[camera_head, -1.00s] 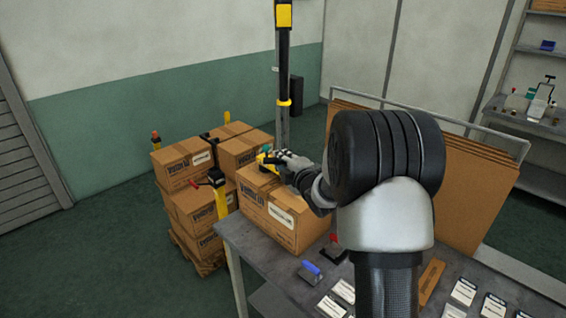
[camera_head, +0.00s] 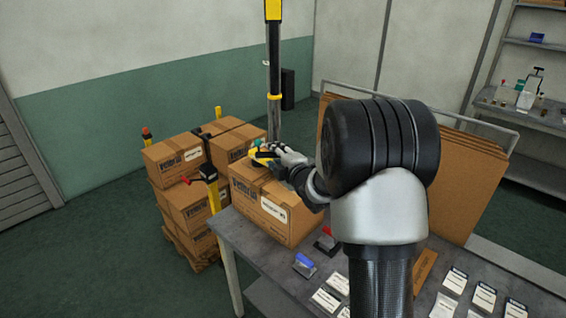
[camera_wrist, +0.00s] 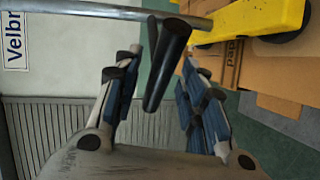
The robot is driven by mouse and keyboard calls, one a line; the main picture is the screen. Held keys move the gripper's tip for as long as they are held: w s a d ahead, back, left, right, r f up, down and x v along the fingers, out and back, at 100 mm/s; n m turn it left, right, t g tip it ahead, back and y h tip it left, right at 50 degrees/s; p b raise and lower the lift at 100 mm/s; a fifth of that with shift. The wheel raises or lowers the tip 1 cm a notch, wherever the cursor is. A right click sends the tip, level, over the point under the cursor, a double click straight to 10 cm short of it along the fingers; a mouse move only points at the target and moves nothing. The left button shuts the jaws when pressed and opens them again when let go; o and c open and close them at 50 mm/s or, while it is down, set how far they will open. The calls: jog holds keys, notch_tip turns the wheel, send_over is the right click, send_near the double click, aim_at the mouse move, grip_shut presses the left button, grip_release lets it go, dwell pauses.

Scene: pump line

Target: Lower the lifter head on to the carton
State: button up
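The lifter head (camera_head: 262,153) is yellow and black, below a black lift tube (camera_head: 274,60), at the back of the labelled carton (camera_head: 275,207) on the bench. In the wrist view its yellow body (camera_wrist: 250,18) with black cups lies at the upper right, with cardboard behind. I cannot tell whether the cups touch the carton. My gripper (camera_head: 284,156) is at the lifter head. In the wrist view the black handle (camera_wrist: 166,65) is between the fingers of my gripper (camera_wrist: 163,60); whether they press on it is unclear. My arm hides part of the bench.
Stacked cartons (camera_head: 178,160) on a pallet stand left of the bench (camera_head: 235,238). A blue-handled tool (camera_head: 304,264), a red-handled tool (camera_head: 327,238) and several labels lie on the bench. Flat cardboard sheets (camera_head: 470,185) stand behind my arm. Open floor lies at the far left.

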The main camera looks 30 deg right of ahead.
jog(key=s+r, duration=0.2)
jog(key=s, duration=0.9)
jog(key=shift+a, duration=0.3)
jog(key=s+a+m+g, duration=0.3)
jog(key=s+a+m, duration=0.2)
jog(key=s, duration=0.5)
jog(key=s+a+m+g, duration=0.4)
jog(key=s+a+m, duration=0.2)
jog(key=s, duration=0.5)
jog(key=s+a+m+g, duration=0.4)
jog(key=s+a, duration=0.3)
jog(key=s, duration=0.4)
jog(key=shift+a+r+m+y, duration=0.2)
jog(key=shift+m+y, duration=0.2)
jog(key=shift+m, duration=0.4)
jog(key=shift+c, duration=0.5)
